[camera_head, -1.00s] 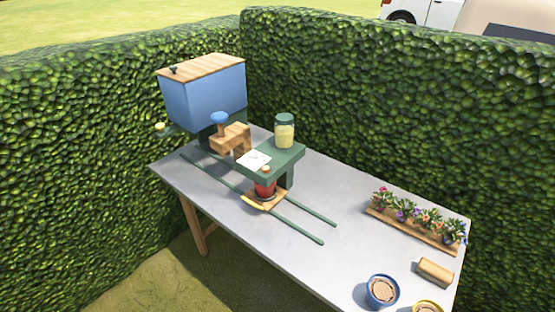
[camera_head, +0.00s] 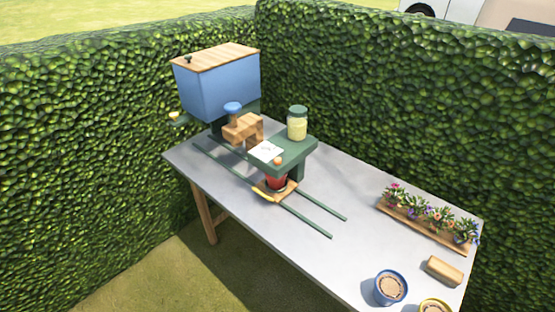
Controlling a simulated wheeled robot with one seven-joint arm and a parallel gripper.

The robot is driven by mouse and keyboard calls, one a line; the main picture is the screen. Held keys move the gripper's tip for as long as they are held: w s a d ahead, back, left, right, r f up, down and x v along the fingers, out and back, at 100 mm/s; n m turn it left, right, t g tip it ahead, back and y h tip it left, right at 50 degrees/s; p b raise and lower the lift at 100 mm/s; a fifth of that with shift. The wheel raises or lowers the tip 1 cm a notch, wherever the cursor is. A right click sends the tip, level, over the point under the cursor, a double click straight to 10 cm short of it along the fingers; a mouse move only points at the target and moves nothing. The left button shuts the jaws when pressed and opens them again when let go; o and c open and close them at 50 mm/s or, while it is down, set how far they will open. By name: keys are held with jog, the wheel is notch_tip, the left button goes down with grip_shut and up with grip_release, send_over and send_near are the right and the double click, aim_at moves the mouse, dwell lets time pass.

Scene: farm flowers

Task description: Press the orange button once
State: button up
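A small orange button (camera_head: 278,161) sits at the front edge of the dark green stand (camera_head: 296,154), beside a white card (camera_head: 266,151) with a faint drawing. A red pot (camera_head: 276,182) stands under that edge on a yellowish wooden carrier (camera_head: 264,193) across two green rails. The button appears uncovered, and nothing touches it. My gripper is not in view.
A jar with a green lid (camera_head: 297,124) stands on the green stand. Left are a blue hopper (camera_head: 222,88), a wooden block piece (camera_head: 243,128) and a blue knob (camera_head: 233,108). Flowers (camera_head: 430,217), blue pot (camera_head: 391,287) and wooden block (camera_head: 444,270) are right. Hedges (camera_head: 400,110) enclose the table (camera_head: 340,245).

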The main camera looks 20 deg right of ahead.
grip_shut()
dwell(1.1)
